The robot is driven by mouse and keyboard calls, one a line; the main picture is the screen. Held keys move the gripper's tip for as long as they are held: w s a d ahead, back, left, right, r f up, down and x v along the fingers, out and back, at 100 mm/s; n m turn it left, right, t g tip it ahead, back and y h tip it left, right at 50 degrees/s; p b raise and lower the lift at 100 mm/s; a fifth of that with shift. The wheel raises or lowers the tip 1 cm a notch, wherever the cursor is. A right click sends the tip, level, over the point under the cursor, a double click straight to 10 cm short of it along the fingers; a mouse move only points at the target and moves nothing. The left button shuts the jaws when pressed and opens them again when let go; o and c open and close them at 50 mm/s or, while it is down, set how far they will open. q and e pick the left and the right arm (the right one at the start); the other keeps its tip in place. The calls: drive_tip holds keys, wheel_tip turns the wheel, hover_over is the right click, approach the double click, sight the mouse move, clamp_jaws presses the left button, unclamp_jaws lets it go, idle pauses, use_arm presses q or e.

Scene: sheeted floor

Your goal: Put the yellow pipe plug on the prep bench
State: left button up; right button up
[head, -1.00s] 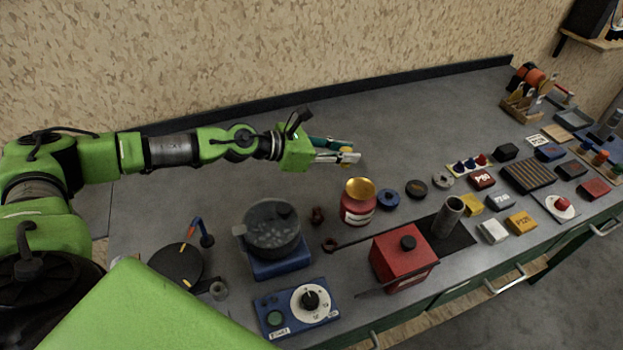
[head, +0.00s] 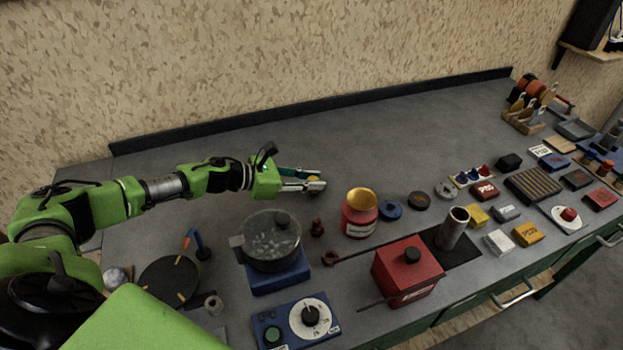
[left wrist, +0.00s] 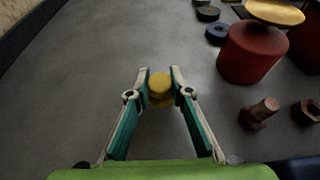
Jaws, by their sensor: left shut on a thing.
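My left gripper (head: 316,183) reaches in from the left over the back part of the grey bench (head: 400,130). In the left wrist view the yellow pipe plug (left wrist: 160,84) sits between the two fingertips, and the gripper (left wrist: 160,92) is shut on it. In the head view only a small bit of yellow shows at the fingertips. The plug is close to the bench top; I cannot tell whether it touches. My right gripper is not in view.
A red jar with a gold top (head: 360,212) stands to the right of the gripper. A glass pot (head: 270,238) on a blue base and a brown bolt (head: 317,228) are nearer. A red box (head: 407,272) stands at the front. The bench behind the gripper is clear.

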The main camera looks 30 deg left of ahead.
use_arm(q)
drive_tip(key=shift+f+b, duration=0.2)
drive_tip(key=shift+b, duration=0.1)
drive_tip(key=o, duration=0.8)
drive_tip(key=shift+r, duration=0.1)
drive_tip(key=shift+r, duration=0.15)
drive_tip(key=b+v, duration=0.1)
drive_tip(key=v, duration=0.2)
drive_tip(key=b+v, duration=0.1)
drive_tip(key=v, duration=0.3)
drive_tip(key=b+v, duration=0.1)
drive_tip(key=v, duration=0.2)
drive_tip(key=shift+s+a, duration=0.25)
drive_tip(key=shift+s, duration=0.05)
drive_tip(key=shift+s+a+r, duration=0.35)
drive_tip(key=shift+s, duration=0.05)
